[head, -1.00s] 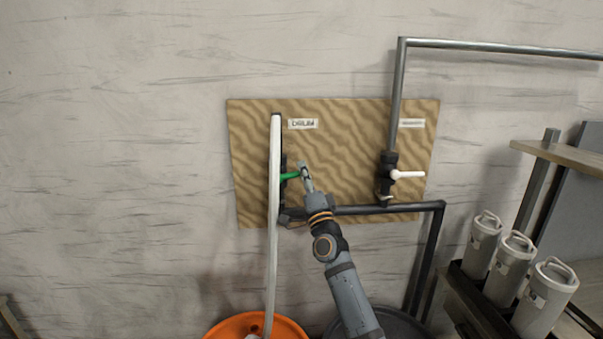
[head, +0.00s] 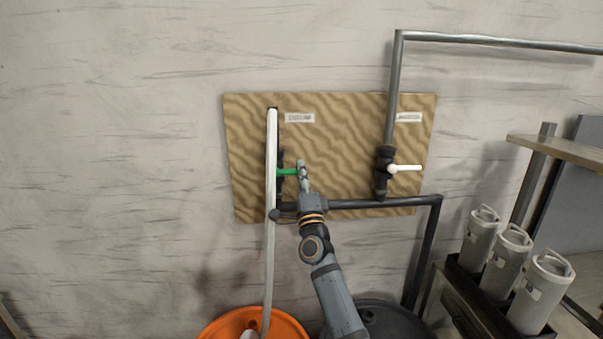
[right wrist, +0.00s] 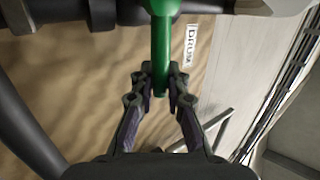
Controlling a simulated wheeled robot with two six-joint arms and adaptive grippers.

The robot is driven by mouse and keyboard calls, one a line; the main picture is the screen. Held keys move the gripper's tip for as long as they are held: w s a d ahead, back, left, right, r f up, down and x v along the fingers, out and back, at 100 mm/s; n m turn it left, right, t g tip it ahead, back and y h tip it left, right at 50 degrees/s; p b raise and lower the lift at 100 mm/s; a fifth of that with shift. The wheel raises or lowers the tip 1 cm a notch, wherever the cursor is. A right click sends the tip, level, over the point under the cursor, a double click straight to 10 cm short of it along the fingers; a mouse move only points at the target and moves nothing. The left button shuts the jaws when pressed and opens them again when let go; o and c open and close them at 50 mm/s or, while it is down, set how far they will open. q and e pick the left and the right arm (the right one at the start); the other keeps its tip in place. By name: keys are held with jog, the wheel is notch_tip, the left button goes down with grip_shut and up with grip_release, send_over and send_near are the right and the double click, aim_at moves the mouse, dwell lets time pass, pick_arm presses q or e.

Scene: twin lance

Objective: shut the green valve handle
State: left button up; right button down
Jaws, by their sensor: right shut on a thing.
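The green valve handle (head: 287,172) sticks out sideways to the right from the left valve on the wooden board (head: 340,130), partly behind a pale vertical hose or pipe. My right gripper (head: 302,170) is at its free end. In the right wrist view the green handle (right wrist: 161,50) comes down from the top, and the fingers of my right gripper (right wrist: 160,80) are shut on its end, one on each side. My left gripper is not in view.
A second valve with a white handle (head: 407,168) is on the board's right. The pale hose (head: 271,230) runs down to an orange drum (head: 290,328). A dark drum (head: 385,318) stands beside it. Grey canisters (head: 513,250) stand at the right.

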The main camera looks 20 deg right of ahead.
jog(key=c, duration=1.3)
grip_release()
jog(key=shift+f, duration=0.1)
jog(key=v, duration=1.2)
